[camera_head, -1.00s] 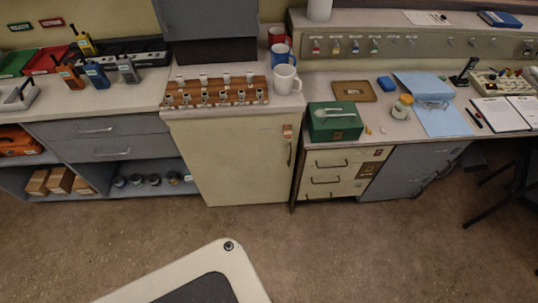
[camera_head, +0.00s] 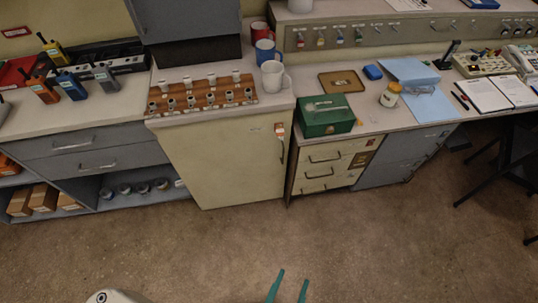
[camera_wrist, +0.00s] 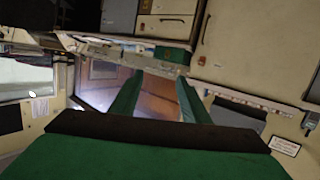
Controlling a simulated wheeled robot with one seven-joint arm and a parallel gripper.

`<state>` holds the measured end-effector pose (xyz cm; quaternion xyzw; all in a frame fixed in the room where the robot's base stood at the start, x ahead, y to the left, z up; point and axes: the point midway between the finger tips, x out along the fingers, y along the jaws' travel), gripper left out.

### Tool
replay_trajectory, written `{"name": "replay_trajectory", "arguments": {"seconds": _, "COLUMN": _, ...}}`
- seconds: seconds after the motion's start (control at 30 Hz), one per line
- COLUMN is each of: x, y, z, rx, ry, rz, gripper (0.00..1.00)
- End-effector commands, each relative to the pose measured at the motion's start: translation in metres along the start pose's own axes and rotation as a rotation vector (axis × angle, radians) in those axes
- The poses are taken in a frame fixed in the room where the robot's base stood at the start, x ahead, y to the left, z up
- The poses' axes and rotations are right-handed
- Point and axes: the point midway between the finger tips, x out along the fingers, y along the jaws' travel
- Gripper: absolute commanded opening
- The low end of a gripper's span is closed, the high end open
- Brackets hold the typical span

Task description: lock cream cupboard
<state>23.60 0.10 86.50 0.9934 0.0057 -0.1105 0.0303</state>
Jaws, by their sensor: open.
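The cream cupboard (camera_head: 222,165) stands in the middle of the head view, under the wooden rack, with its door looking closed. A dark upright handle (camera_head: 282,150) and a small orange-brown lock plate (camera_head: 280,129) are at its upper right edge; I cannot make out the lock's state. My gripper (camera_head: 287,288) shows at the bottom of the head view as two teal fingers, spread apart and empty, well away from the cupboard over the floor. The fingers also show in the wrist view (camera_wrist: 158,98), where the view is tilted.
A wooden rack (camera_head: 203,99) with several white-topped pieces and mugs (camera_head: 272,76) sit on top of the cupboard. A green box (camera_head: 327,115) stands on the desk to the right, above cream drawers (camera_head: 328,168). The floor (camera_head: 220,245) in front is clear.

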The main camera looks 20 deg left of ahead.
Motion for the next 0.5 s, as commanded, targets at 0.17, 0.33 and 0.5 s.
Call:
{"name": "replay_trajectory", "arguments": {"seconds": 0.17, "x": 0.035, "y": -0.003, "z": 0.012, "rx": -0.318, "ry": 0.08, "rz": -0.031, "gripper": 0.42}}
{"name": "replay_trajectory", "arguments": {"seconds": 0.33, "x": 0.089, "y": -0.012, "z": 0.024, "rx": -0.781, "ry": 0.204, "rz": -0.042, "gripper": 0.42}}
{"name": "replay_trajectory", "arguments": {"seconds": 0.5, "x": 0.147, "y": -0.026, "z": 0.029, "rx": -1.237, "ry": 0.335, "rz": -0.018, "gripper": 0.42}}
